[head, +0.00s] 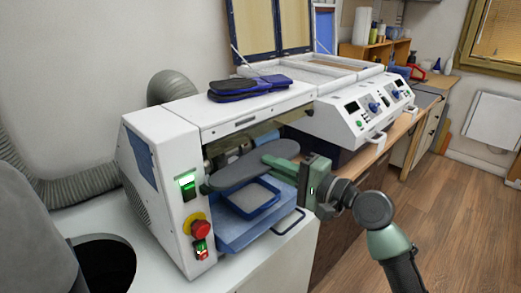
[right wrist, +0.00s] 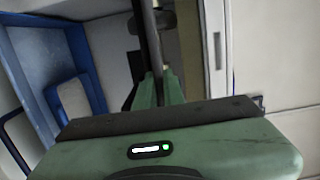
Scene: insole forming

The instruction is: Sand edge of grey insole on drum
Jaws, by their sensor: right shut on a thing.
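The grey insole (head: 243,170) is level in front of the opening of the white sanding machine (head: 165,180), above its blue tray. My right gripper (head: 279,156) comes from the right and is shut on the insole's right end. In the right wrist view the insole (right wrist: 150,40) shows nearly edge-on as a dark bar rising from between the green fingers. The drum is mostly hidden in the shaded opening behind the insole; I cannot tell whether the insole's edge touches it. My left gripper is not in view.
The blue tray (head: 236,232) juts out below the insole. A red stop button (head: 196,224) and lit green switch (head: 187,185) are on the machine's front. Dark blue insoles (head: 250,87) lie on its top. A white machine with an open lid (head: 355,108) stands to the right.

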